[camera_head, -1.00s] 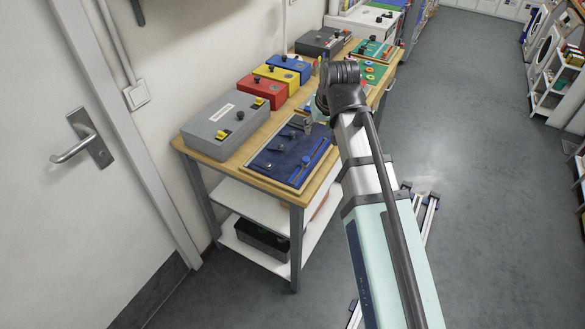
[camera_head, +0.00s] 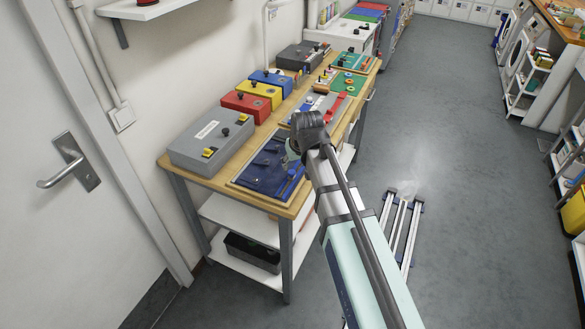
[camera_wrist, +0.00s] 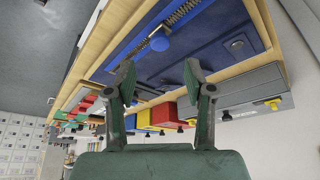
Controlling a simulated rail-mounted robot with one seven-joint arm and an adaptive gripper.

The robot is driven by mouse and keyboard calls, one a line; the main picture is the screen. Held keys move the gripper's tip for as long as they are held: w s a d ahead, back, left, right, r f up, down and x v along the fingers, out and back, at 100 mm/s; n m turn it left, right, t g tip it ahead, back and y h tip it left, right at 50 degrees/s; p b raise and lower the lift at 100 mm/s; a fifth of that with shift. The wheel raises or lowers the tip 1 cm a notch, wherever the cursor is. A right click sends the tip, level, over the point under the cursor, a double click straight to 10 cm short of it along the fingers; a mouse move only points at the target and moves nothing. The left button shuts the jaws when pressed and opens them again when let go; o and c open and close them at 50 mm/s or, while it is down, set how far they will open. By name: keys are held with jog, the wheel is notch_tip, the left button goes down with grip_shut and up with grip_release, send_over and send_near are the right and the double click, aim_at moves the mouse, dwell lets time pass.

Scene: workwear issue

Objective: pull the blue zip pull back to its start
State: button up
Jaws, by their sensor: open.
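The blue zip pull (camera_wrist: 160,43) shows in the wrist view as a round blue knob on a zip track (camera_wrist: 180,14) with dark coiled teeth. The track runs along a blue panel (camera_wrist: 215,38) in a wooden frame. My gripper (camera_wrist: 158,76) is open and empty. In the wrist view its fingertips are spread on either side below the pull, apart from it. In the head view my wrist covers most of the gripper.
A grey box (camera_head: 212,146) with yellow and black knobs stands left of the panel. Red (camera_head: 246,106), yellow (camera_head: 256,92) and blue (camera_head: 271,82) boxes stand behind it along the wall. Other boards lie further back. The floor right of the bench is largely clear.

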aim_at(292, 172)
jog(key=shift+p+x, duration=0.65)
jog(key=shift+x, duration=2.5)
